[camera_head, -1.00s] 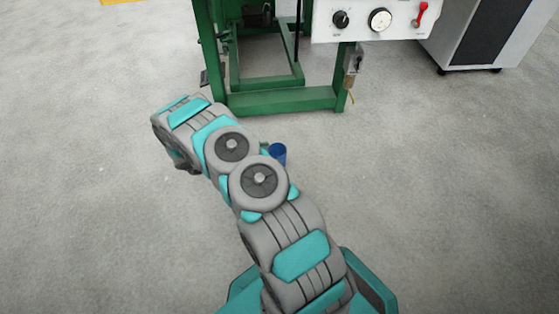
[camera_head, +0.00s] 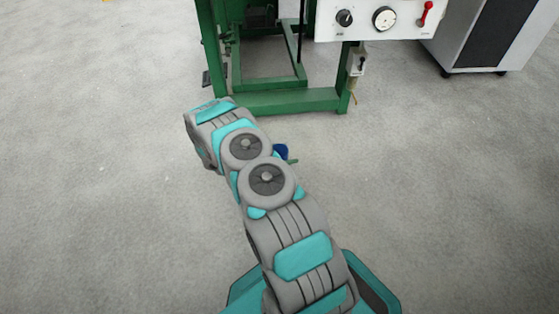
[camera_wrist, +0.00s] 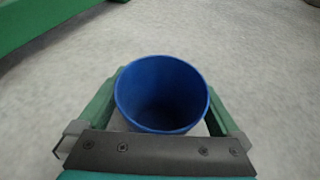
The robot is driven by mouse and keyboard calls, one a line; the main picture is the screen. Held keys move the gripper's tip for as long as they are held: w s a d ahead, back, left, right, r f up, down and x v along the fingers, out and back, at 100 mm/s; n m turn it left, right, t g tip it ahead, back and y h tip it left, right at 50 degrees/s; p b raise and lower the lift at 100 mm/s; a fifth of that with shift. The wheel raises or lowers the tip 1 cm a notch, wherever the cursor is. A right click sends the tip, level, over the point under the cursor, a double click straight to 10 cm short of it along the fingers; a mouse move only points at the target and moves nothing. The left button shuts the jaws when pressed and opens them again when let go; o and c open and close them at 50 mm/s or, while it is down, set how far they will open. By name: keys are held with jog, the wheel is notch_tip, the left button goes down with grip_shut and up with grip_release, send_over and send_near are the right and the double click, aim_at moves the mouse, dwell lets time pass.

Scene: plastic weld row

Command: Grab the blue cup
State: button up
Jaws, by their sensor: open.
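The blue cup (camera_wrist: 162,92) fills the middle of the wrist view, its open mouth facing the camera. My gripper (camera_wrist: 163,100) is open, with one green finger on each side of the cup. The fingers run close along its walls; I cannot tell whether they touch it. In the head view the blue cup (camera_head: 281,151) shows partly from behind my arm, and one green finger (camera_head: 293,161) shows just below it. The rest of my gripper is hidden there by the arm.
A green machine frame (camera_head: 280,102) stands on the floor just beyond the cup, with a white control panel (camera_head: 375,20) above. A grey and black cabinet (camera_head: 485,40) stands at the upper right. The grey floor (camera_head: 450,180) is clear on both sides of my arm.

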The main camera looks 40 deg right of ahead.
jog(key=c, duration=1.2)
jog(key=shift+r, duration=0.15)
